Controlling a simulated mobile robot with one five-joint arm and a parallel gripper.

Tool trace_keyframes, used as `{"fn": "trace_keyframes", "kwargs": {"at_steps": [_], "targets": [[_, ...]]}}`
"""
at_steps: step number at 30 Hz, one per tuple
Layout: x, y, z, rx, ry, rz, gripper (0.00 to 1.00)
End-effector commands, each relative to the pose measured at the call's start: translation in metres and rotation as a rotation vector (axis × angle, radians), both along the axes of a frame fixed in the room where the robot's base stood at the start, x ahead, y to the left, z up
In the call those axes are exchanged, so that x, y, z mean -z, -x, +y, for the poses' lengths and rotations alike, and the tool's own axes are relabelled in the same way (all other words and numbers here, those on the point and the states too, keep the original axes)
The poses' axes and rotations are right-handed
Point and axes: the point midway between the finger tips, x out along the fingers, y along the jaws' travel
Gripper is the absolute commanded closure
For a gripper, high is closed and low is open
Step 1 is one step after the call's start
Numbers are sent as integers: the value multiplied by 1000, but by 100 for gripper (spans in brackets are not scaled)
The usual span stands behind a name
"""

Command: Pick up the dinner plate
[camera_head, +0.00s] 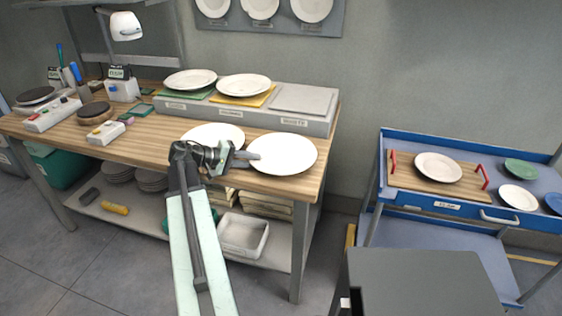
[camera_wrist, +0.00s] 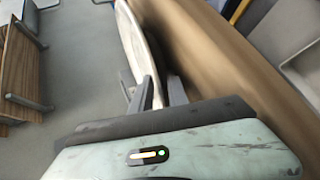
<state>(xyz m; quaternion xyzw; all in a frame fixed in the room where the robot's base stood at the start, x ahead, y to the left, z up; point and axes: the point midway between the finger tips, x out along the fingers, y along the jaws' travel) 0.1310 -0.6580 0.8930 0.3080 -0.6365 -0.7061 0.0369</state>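A large white plate (camera_head: 287,155) lies at the right front of the wooden bench, close to the bench edge. My gripper (camera_head: 245,156) is at this plate's left side. In the wrist view, a pale plate (camera_wrist: 132,35) appears edge-on and its rim reaches between the two fingers of my gripper (camera_wrist: 158,88). The fingers stand apart, with a dark gap between the rim and the right finger. Another white plate (camera_head: 207,132) lies just left, partly hidden behind my wrist. Which one the task calls the dinner plate is not marked legibly.
Two white plates (camera_head: 191,79) (camera_head: 244,85) rest on a raised grey unit (camera_head: 318,125) behind. A blue cart (camera_head: 401,137) at right carries a tray (camera_head: 405,179) with a plate (camera_head: 438,167) and small dishes. A grey block (camera_head: 425,280) stands in front. Hotplates occupy the bench's left.

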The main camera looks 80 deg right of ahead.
Motion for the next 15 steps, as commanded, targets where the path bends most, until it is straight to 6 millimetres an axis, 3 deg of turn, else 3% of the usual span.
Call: {"fn": "trace_keyframes", "kwargs": {"at_steps": [5,7,8,15], "targets": [[0,0,0,-1,0,0,80],[0,0,0,-1,0,0,97],[0,0,0,-1,0,0,100],[0,-1,0,-1,-1,-1,100]]}}
